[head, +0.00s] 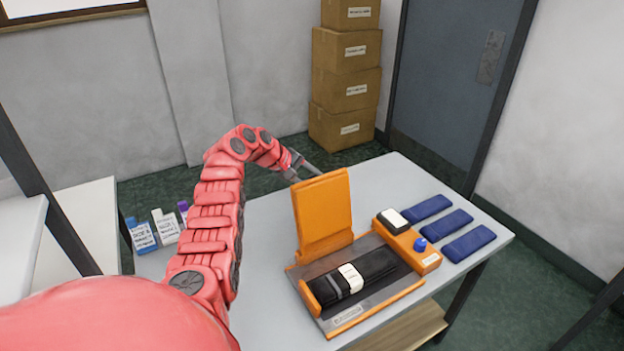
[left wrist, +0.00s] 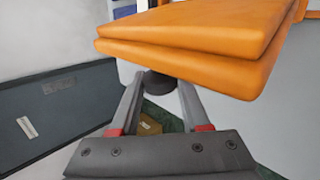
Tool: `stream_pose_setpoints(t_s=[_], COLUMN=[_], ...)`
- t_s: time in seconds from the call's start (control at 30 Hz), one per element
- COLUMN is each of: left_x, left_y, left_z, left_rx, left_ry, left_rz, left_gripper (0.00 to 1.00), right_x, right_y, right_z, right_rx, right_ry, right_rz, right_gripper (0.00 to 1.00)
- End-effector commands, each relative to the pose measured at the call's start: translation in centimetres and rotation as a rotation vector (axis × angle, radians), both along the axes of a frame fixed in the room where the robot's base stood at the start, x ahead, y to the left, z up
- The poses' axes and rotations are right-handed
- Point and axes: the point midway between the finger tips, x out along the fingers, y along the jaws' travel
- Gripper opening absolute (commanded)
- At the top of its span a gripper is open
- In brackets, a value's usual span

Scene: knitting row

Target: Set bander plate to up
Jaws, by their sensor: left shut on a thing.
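The orange bander plate (head: 322,212) stands up, close to upright, at the back left edge of the bander base (head: 408,290). A folded black knit (head: 376,266) with a white band (head: 350,278) lies on the base, uncovered. My left gripper (head: 306,168) reaches behind the plate's upper part, and the plate hides part of it in the head view. In the left wrist view, the plate (left wrist: 190,45) is just beyond the fingers, which are shut on a dark round knob (left wrist: 158,84) at the plate. My right gripper is not in view.
An orange block with a blue button (head: 420,244) and a black-and-white pad (head: 392,218) adjoins the base. Several folded blue knits (head: 447,223) lie to the right. Small bottles (head: 165,226) stand at the table's left. Cardboard boxes (head: 345,90) are stacked behind.

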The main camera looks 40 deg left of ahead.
Motion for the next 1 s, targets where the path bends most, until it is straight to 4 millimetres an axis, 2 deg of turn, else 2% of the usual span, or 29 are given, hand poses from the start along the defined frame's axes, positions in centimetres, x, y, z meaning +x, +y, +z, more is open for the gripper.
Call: stream_pose_setpoints(t_s=[0.47, 0.5, 0.63, 0.67, 1.0], left_x=[-0.17, -0.18, -0.15, -0.14, -0.21], left_y=[-0.02, -0.02, -0.03, -0.04, 0.09], left_z=[-0.52, -0.55, -0.49, -0.47, -0.17], left_rx=[-0.001, -0.001, -0.001, -0.002, 0.000], left_ry=[0.008, 0.009, 0.008, 0.007, 0.003], left_rz=[-0.001, -0.001, -0.001, -0.001, 0.000], left_gripper=[0.00, 0.49, 0.73, 0.76, 0.76], right_x=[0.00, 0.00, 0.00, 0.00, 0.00], right_y=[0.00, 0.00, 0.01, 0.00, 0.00], right_z=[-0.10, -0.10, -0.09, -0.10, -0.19], right_rx=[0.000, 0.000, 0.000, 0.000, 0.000], right_ry=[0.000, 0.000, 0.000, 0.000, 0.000], right_rz=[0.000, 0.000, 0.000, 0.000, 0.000], right_gripper=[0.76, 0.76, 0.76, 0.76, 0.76])
